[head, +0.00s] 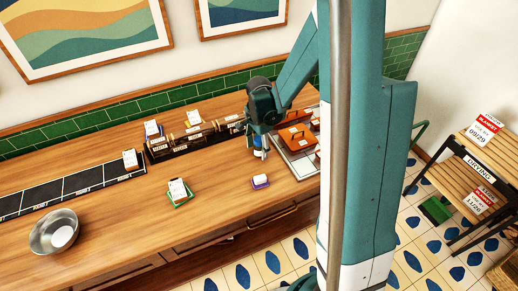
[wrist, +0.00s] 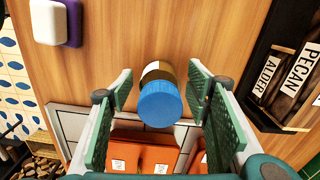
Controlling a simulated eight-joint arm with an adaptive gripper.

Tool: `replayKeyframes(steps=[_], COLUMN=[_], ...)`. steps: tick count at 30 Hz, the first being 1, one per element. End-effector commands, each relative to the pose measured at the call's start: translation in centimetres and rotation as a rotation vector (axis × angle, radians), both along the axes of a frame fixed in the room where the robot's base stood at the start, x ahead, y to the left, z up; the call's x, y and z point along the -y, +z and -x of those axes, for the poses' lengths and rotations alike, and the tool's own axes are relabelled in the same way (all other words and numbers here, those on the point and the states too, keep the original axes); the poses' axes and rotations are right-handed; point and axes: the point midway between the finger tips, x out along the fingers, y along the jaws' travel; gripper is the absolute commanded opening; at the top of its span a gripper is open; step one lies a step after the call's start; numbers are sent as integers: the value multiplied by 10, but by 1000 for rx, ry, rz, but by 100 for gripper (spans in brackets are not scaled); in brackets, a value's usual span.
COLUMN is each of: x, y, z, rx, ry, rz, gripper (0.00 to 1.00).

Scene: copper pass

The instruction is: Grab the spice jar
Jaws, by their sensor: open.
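The spice jar (wrist: 160,95) has a blue lid and a brown body with a pale label. In the wrist view it sits between the two green pads of my gripper (wrist: 159,86), with a visible gap on each side. The gripper is open and holds nothing. The rest of the jar there is too small to tell.
A purple and white block (head: 260,181) lies in front of the jar. Orange boxes (head: 294,136) stand on a pale tiled area to the right. A metal bowl (head: 42,238) is at the left. The counter's middle is mostly clear.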

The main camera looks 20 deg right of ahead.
Motion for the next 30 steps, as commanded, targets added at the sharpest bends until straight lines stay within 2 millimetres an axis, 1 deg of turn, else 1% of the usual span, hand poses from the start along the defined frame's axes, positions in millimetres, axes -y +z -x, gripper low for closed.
replayKeyframes(steps=[7,8,15,25,30], x=[0,0,0,0,0], y=[0,0,0,1,6], z=[0,0,0,0,0], rx=[0,0,0,0,0], ry=[0,0,0,0,0], rz=[0,0,0,0,0], gripper=[49,47,16,16,16])
